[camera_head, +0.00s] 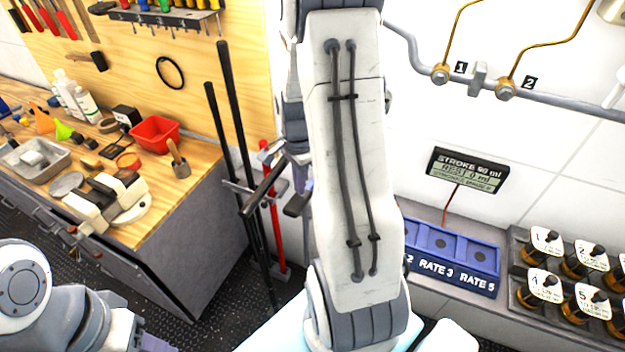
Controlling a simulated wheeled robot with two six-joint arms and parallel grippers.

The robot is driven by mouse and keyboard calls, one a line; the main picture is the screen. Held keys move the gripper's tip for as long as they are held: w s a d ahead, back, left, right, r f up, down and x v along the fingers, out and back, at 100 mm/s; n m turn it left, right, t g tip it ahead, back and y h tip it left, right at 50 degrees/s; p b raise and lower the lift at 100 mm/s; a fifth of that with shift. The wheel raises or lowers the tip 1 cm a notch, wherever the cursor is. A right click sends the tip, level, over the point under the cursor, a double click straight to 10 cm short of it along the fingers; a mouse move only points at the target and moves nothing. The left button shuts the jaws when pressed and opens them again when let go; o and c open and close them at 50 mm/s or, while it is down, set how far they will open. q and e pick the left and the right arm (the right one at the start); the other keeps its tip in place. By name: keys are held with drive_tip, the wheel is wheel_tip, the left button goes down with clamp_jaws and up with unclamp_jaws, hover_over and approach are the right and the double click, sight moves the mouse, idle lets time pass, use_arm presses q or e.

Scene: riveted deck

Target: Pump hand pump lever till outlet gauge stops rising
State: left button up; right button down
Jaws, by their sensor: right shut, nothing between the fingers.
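A dark display panel (467,170) on the white wall at the right reads STROKE, apparently 90 ml, and REST 0 ml, with a smaller line I cannot read. I cannot make out a hand pump, its lever or a round outlet gauge. My right arm crosses the middle and hides much behind it. My right gripper (296,204) shows partly at the arm's left edge, dark and shut with nothing held. A dark bar (262,188) shows just left of it; I cannot tell whether they touch. My left arm is at the lower left, its gripper not clearly seen.
A wooden workbench (190,190) at the left holds a red bin (155,132), bottles and tools. Long black handles (222,130) stand beside it. A blue rack (450,255) marked RATE and several labelled bottles (565,275) stand at the right. Pipes (540,99) run above.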

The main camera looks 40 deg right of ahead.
drive_tip(key=shift+f, duration=0.1)
wheel_tip(320, 180, down, 12)
drive_tip(key=b, duration=0.9)
wheel_tip(320, 180, up, 12)
drive_tip(key=p, duration=1.1)
drive_tip(key=shift+r, duration=0.2)
drive_tip(key=shift+f, duration=0.15)
idle(1.5)
wheel_tip(320, 180, down, 12)
drive_tip(key=b, duration=0.9)
wheel_tip(320, 180, up, 12)
drive_tip(key=p, duration=1)
